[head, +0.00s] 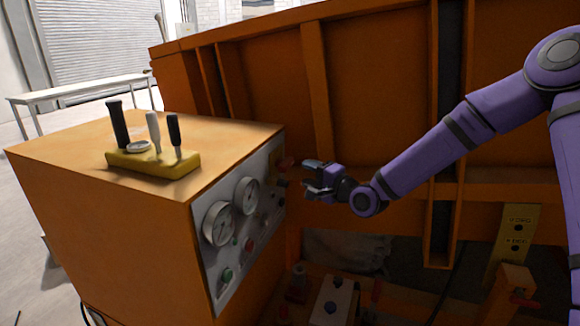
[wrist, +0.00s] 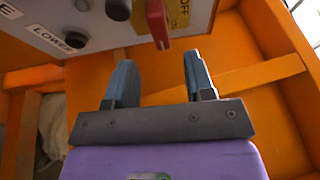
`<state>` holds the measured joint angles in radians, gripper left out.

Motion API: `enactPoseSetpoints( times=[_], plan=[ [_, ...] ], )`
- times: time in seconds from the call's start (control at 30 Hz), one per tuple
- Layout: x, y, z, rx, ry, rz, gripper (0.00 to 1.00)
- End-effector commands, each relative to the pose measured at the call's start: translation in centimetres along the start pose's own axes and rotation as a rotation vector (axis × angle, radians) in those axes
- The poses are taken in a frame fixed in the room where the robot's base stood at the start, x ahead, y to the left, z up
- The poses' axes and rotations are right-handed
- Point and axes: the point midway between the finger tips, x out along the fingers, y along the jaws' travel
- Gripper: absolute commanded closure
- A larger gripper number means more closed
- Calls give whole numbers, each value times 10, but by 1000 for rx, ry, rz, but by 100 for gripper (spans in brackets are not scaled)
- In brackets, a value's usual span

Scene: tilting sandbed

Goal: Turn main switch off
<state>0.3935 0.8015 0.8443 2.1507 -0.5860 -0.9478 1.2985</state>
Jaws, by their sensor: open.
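The main switch is a red handle (wrist: 157,22) on a yellow plate (wrist: 181,13) with "OFF" lettering, at the top of the wrist view. In the head view the red switch (head: 287,162) is small, at the upper far end of the grey control panel (head: 213,273). My gripper (head: 308,176) is just right of the switch in the head view. In the wrist view my gripper (wrist: 158,75) is open and empty. The red handle's lower end points into the space between the fingertips, apparently without touching either. The handle's upper part is cut off by the frame.
The panel carries two gauges (head: 218,224) and several buttons; a black knob (wrist: 76,40) labelled "LOWER" is left of the switch. A yellow lever block (head: 153,163) stands on the orange cabinet (head: 100,225). An orange ribbed wall (head: 370,90) stands behind my arm.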

Motion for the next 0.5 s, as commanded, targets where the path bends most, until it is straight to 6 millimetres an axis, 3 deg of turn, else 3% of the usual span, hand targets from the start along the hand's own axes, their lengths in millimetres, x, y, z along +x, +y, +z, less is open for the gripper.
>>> enactPoseSetpoints(
  times=[0.3,0.5],
  plan=[
    [55,1,1,-1,-1,1,51],
    [74,1,0,-1,0,3,51]
  ],
)
